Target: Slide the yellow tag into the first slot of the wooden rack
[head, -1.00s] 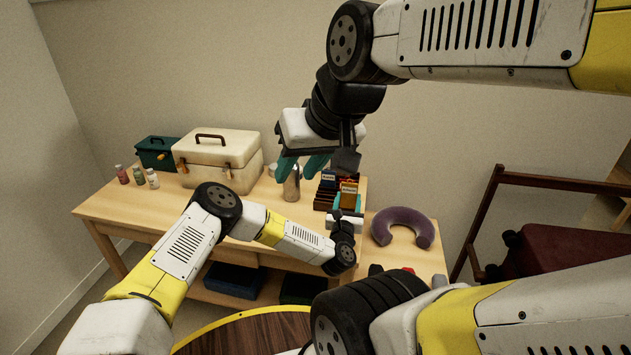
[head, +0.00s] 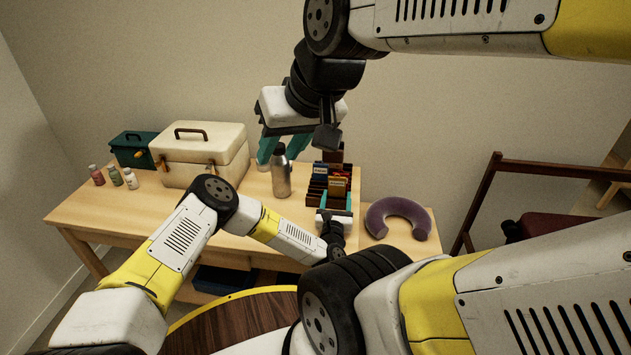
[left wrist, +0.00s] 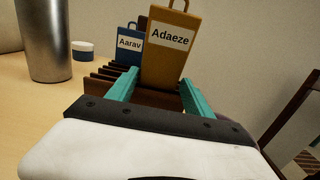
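The yellow tag (head: 338,186), labelled "Adaeze", stands nearly upright at the front of the wooden rack (head: 311,199). In the left wrist view the tag (left wrist: 166,62) rises above the rack's dark bars (left wrist: 157,98). How deep its lower edge sits is hard to see. My left gripper (head: 336,199) is in front of the rack, its teal fingers on either side of the tag's lower part; they look spread, with little space beside the tag. My right gripper (head: 282,148) is open and empty, raised in front of the wall.
A blue tag (head: 320,170), "Aarav", stands further back in the rack. A metal bottle (head: 281,177) is just left of the rack, a purple neck pillow (head: 384,212) right. A cream case (head: 205,160), a green box (head: 130,148) and small bottles (head: 115,176) stand further left.

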